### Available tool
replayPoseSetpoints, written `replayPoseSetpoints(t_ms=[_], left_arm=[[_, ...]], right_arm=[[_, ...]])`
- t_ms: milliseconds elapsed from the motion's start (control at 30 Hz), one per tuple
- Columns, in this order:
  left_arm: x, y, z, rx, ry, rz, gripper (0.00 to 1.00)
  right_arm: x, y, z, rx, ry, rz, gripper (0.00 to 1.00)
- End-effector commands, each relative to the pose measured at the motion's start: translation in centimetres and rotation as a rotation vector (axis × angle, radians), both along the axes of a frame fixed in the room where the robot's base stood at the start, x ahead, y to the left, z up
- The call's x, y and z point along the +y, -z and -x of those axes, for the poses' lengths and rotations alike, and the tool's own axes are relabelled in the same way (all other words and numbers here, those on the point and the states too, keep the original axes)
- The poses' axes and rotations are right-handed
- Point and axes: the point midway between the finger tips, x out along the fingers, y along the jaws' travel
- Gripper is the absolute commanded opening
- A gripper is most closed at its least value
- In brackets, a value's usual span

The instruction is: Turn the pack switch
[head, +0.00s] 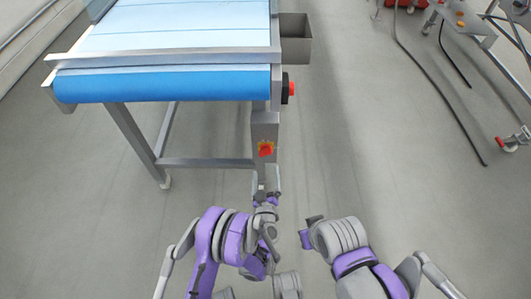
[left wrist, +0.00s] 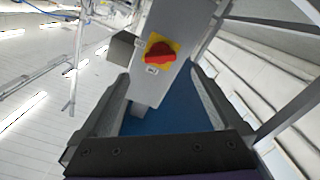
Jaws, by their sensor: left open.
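The pack switch is a red rotary knob on a yellow plate (head: 265,149), mounted on a grey box (head: 264,126) at the conveyor's near right leg. In the left wrist view the red knob (left wrist: 159,53) sits on its yellow plate, lying roughly level with a slight tilt, with a small label beside it. My left gripper (head: 267,186) is open and empty below the switch in the head view. In the left wrist view its two fingers (left wrist: 158,98) stand apart, with the switch beyond them, not touched. My right arm is folded at the lower right; its jaws cannot be made out.
A conveyor (head: 165,86) with a blue belt stands at the upper left. A red and black round button (head: 290,89) juts from its side, below a grey bin (head: 296,48). Dark hoses (head: 440,95) lie on the right floor. The floor between is clear.

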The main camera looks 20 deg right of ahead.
Motion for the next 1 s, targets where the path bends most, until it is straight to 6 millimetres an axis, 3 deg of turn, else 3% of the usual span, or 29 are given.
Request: replayPoseSetpoints(t_ms=[33,67,200,400,600,867,1000], left_arm=[[0.0,-0.9,-0.4,-0.004,-0.002,0.000,1.00],[0.0,-0.8,-0.7,-0.004,-0.002,0.000,1.00],[-1.0,0.0,-3.8,0.000,-0.001,0.000,1.00],[-1.8,0.0,-6.8,0.000,-0.001,0.000,1.00],[-2.2,-0.1,-8.1,-0.001,0.000,-0.001,1.00],[-2.2,-0.2,-8.2,-0.001,-0.001,0.000,1.00],[-2.2,-0.2,-8.2,-0.001,-0.001,0.000,0.78]], right_arm=[[0.0,-1.6,0.2,-0.005,0.000,0.000,0.00],[0.0,-1.8,0.2,-0.006,0.000,0.000,0.00],[0.0,-0.6,0.1,-0.002,0.000,0.000,0.00],[0.0,-0.3,0.0,-0.001,0.000,0.000,0.00],[0.0,-0.2,0.0,-0.001,0.000,0.000,0.00],[0.0,-0.2,0.0,-0.001,0.000,0.000,0.00],[0.0,-0.2,0.0,-0.001,0.000,0.000,0.00]])
